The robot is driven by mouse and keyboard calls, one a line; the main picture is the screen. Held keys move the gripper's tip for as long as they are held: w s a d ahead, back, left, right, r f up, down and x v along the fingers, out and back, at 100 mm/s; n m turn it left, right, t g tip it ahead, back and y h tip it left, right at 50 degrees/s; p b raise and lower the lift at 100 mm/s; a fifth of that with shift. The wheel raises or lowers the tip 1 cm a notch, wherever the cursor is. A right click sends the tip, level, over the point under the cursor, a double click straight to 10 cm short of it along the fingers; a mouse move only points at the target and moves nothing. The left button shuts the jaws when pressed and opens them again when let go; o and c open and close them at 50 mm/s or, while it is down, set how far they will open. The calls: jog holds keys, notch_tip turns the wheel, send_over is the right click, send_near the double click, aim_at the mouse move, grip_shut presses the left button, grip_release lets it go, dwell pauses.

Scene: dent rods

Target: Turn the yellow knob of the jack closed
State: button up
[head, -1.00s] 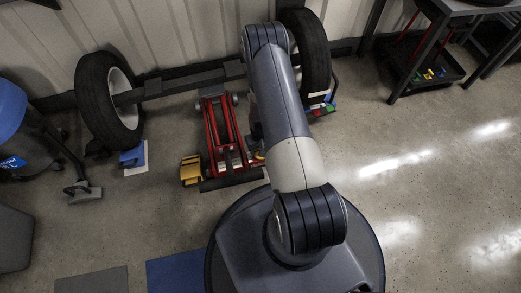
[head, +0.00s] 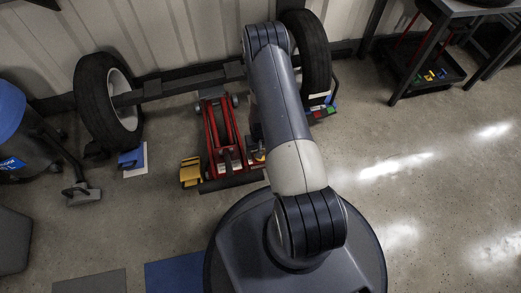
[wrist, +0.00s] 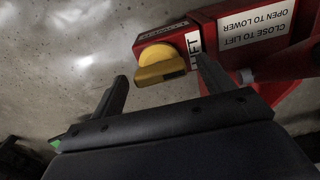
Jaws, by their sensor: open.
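The red floor jack (head: 211,130) stands under the axle in the head view. In the wrist view its red body (wrist: 202,17) fills the upper right and bears white labels reading "CLOSE TO LIFT, OPEN TO LOWER", upside down. The yellow knob (wrist: 158,54) sticks out of its end, with a dark slot-like side facing me. My gripper (wrist: 161,70) is open, its two dark fingers to either side of the knob in the picture. The right fingertip overlaps the label beside the knob; I cannot tell whether it touches. My arm hides the gripper in the head view.
A yellow chock (head: 190,172) lies left of the jack and a blue block (head: 131,158) by the left tire (head: 90,92). The right tire (head: 312,50) is behind my arm. A dark table (head: 412,62) stands at the upper right. The floor at right is clear.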

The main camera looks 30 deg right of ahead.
notch_tip(320, 180, up, 11)
jog(key=p, duration=0.3)
jog(key=shift+p, duration=0.35)
jog(key=shift+f, duration=0.1)
notch_tip(320, 180, down, 11)
jog(key=b, duration=0.4)
jog(key=shift+f, duration=0.15)
jog(key=shift+r+p, duration=0.3)
jog(key=shift+p, duration=0.1)
jog(key=shift+n, duration=0.4)
jog(key=shift+m, duration=0.3)
